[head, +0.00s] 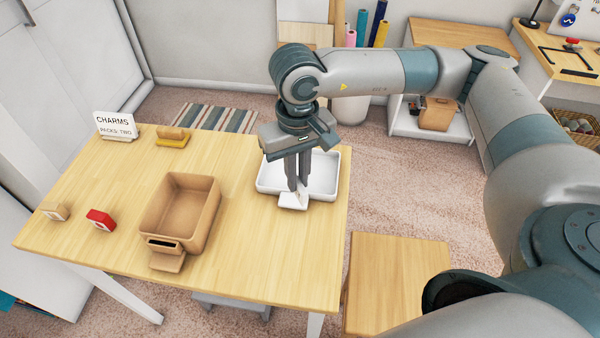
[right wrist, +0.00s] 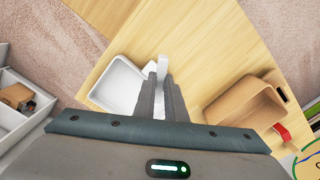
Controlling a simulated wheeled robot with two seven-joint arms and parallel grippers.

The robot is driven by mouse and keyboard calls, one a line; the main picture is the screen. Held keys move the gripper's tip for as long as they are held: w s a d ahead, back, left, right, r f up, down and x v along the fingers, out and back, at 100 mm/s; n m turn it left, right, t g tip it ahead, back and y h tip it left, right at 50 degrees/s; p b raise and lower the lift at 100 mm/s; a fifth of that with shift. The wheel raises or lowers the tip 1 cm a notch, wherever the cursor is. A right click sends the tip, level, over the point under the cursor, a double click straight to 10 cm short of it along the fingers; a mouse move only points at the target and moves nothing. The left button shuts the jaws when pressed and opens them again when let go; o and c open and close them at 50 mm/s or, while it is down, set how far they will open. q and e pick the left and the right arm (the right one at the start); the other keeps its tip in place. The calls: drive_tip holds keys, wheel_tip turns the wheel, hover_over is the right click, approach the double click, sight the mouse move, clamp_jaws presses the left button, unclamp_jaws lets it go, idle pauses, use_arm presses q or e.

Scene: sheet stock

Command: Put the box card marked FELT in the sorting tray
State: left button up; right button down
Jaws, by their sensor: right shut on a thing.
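The white sorting tray (head: 331,176) stands at the right edge of the table, with a white ledge at its near side. My right gripper (head: 298,187) points down over the tray's near rim. It is shut on a small white piece (head: 303,194), which looks like a card; no FELT marking can be read. In the right wrist view a white piece (right wrist: 162,66) shows at the fingertips, beside the tray (right wrist: 118,84). I cannot tell whether the held piece touches the tray or its ledge. My left gripper is out of view.
An open cardboard box (head: 207,208) with a dark front slot stands left of the tray. A red block (head: 101,219), a small tan block (head: 55,211), a yellow holder (head: 172,138) and a CHARMS sign (head: 115,125) stand further left. The table's front right is clear.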

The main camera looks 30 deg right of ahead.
drive_tip(key=d+r+m, duration=0.4)
drive_tip(key=d+m, duration=0.2)
drive_tip(key=d, duration=0.6)
drive_tip(key=shift+w+r+m+p, duration=0.15)
drive_tip(key=shift+w+m+p, duration=0.1)
drive_tip(key=shift+m+p, duration=0.2)
drive_tip(key=shift+w+d, duration=0.1)
drive_tip(key=w+a+f+p, duration=0.5)
drive_tip(key=w+a+f, duration=0.1)
drive_tip(key=w, duration=0.3)
drive_tip(key=shift+w+f+p, duration=0.35)
drive_tip(key=shift+w+f, duration=0.05)
drive_tip(key=shift+f, duration=0.1)
